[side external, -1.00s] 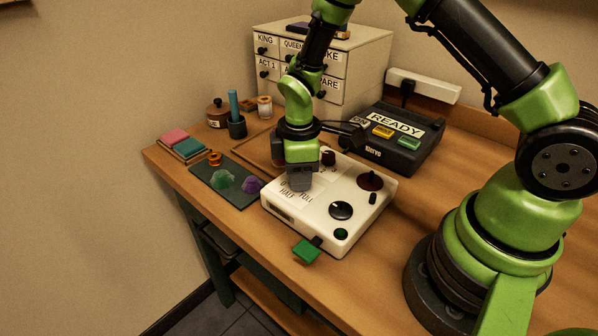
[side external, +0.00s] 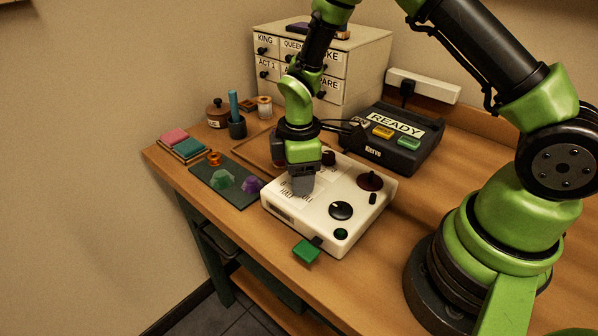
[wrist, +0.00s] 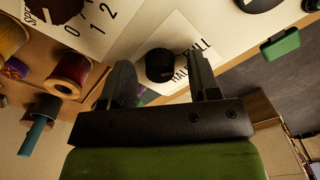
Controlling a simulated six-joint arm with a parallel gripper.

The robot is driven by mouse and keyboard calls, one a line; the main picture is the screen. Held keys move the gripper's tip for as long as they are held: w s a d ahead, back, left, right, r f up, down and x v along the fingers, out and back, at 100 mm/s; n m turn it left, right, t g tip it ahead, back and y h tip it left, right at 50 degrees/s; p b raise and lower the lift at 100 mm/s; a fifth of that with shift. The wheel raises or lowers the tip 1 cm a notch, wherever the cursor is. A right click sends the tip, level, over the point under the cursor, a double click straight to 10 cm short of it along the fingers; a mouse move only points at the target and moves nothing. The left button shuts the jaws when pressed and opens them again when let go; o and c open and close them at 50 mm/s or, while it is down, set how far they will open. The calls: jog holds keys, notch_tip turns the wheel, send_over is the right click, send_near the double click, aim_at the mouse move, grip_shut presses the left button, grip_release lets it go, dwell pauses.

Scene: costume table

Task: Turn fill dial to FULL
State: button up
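The fill dial is a round black knob (wrist: 160,65) on a pale label plate, with HALF and part of FULL printed beside it in the wrist view. My gripper (wrist: 160,72) is open, with one finger on each side of the knob in the picture and gaps between. Whether the fingers reach down around it, I cannot tell. The dial's pointer is too dark to read. In the side view my gripper (side external: 302,187) is low over the white box (side external: 318,228) and hides the dial.
A dark READY unit (side external: 398,158) stands behind. Spools and a cup stand left.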

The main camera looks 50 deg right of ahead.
notch_tip(320, 180, up, 10)
dwell(0.6)
jog(key=s+r+m+t, duration=0.3)
jog(key=s+r+m, duration=0.3)
jog(key=r, duration=0.5)
jog(key=s+r+m+t+y, duration=0.2)
jog(key=s+r+m+t, duration=0.2)
jog(key=s+m, duration=0.4)
jog(key=s+a, duration=0.1)
jog(key=s, duration=0.2)
jog(key=shift+s+r+m, duration=0.15)
jog(key=shift+r+m, duration=0.15)
jog(key=shift+m, duration=0.1)
dwell(1.3)
